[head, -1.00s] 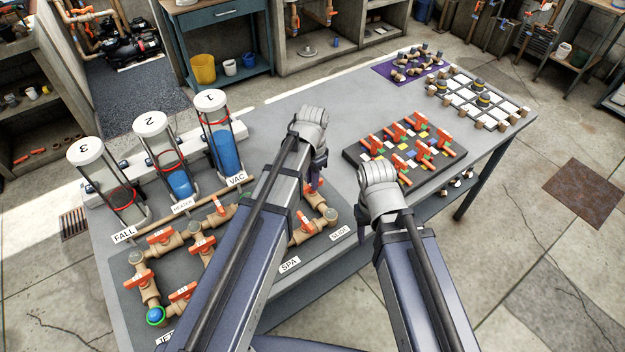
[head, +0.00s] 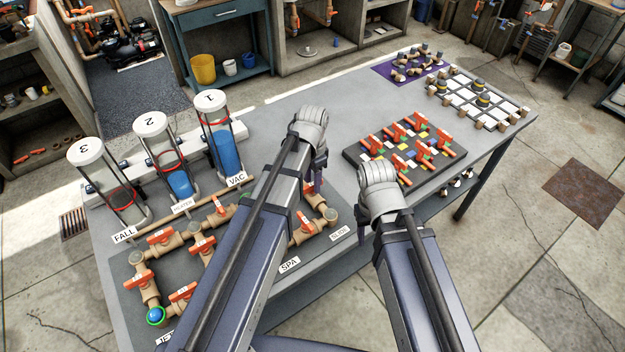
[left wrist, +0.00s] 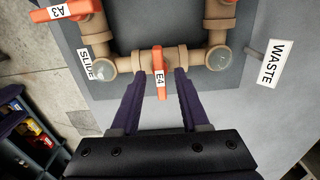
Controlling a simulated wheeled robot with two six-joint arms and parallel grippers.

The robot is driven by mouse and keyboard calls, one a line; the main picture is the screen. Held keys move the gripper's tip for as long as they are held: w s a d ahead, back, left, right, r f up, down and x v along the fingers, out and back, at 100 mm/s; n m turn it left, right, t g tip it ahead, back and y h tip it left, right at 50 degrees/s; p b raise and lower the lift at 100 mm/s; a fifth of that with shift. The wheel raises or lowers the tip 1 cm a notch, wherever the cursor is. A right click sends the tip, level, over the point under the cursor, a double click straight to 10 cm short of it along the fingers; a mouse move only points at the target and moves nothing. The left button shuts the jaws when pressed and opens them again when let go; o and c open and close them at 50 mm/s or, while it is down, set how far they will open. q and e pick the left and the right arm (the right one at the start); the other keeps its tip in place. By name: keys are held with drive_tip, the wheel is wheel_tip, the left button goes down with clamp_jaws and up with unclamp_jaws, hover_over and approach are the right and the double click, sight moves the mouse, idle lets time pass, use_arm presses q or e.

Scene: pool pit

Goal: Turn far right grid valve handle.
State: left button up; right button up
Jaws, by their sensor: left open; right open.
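The orange E4 valve handle (left wrist: 158,66) sits on a tan pipe between two elbow joints in the left wrist view. My left gripper (left wrist: 158,72) is open, with one dark finger on each side of the handle. The fingers look apart from the handle, though contact is hard to judge. In the head view, my left gripper (head: 319,172) points down over the right side of the pipe grid and partly hides this handle (head: 309,187). My right gripper (head: 368,246) is open beside the table's front edge, mostly hidden by its wrist.
Other orange handles, such as one on the grid's left (head: 160,237), stand close by. Three clear cylinders (head: 222,140) stand behind the grid. A dark board with orange handles (head: 405,150) lies right of my left wrist.

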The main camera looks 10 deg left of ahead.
sight(312, 183)
use_arm(q)
drive_tip(key=shift+r+p, duration=3.85)
drive_tip(key=shift+r, duration=0.1)
drive_tip(key=shift+f, duration=0.1)
